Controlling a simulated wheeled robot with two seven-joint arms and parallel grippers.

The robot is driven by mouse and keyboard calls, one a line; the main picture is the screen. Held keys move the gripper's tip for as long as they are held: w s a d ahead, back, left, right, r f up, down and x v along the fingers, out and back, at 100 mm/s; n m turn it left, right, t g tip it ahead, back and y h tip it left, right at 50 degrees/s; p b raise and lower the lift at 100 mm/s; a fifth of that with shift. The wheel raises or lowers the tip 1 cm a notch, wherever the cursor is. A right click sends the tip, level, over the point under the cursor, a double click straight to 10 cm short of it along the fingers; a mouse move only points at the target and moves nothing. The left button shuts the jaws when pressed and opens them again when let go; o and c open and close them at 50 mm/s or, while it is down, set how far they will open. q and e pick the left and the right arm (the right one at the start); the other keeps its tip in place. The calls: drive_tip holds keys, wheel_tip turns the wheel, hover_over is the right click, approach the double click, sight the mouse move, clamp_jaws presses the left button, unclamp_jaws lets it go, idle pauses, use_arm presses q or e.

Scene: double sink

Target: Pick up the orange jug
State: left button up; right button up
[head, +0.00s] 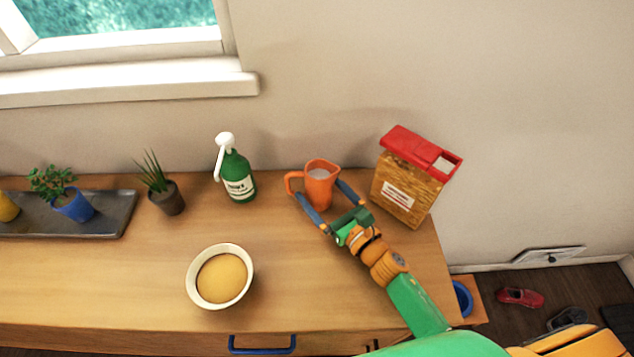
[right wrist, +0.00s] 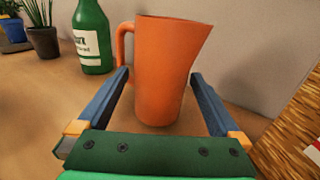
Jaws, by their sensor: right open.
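The orange jug (head: 319,188) stands upright on the wooden counter near the wall, with its handle to the left. My right gripper (head: 328,204) is open, with its two blue fingers reaching on either side of the jug. In the right wrist view, the jug (right wrist: 166,72) stands between and just beyond the open fingers (right wrist: 160,95), with a visible gap to each finger. My left gripper is not in view.
A green pump bottle (head: 238,178) stands left of the jug. A wooden box with a red lid (head: 412,175) stands close on the right. A bowl (head: 220,276), a potted plant (head: 167,195) and a grey tray (head: 112,215) are further left. The counter's right edge is near.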

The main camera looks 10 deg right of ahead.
sight(327, 187)
drive_tip(key=shift+s, duration=0.15)
drive_tip(key=c, duration=1)
clamp_jaws()
drive_tip(key=shift+r, duration=0.35)
wheel_tip(327, 187, up, 4)
drive_tip(key=shift+s+f+p, duration=0.15)
drive_tip(key=shift+f+p, duration=0.1)
drive_tip(key=shift+p, duration=0.5)
drive_tip(key=s+r+p, duration=0.1)
drive_tip(key=s+r, duration=0.1)
drive_tip(key=s+r+p, duration=0.1)
drive_tip(key=r, duration=0.1)
drive_tip(key=shift+s+a+r, duration=0.2)
drive_tip(key=shift+s+r, duration=0.05)
drive_tip(key=shift+s, duration=0.1)
drive_tip(key=s+a+r+b, duration=0.1)
drive_tip(key=s+r, duration=0.3)
drive_tip(key=s, duration=0.5)
drive_tip(key=shift+s+r, duration=0.15)
drive_tip(key=shift+s, duration=0.25)
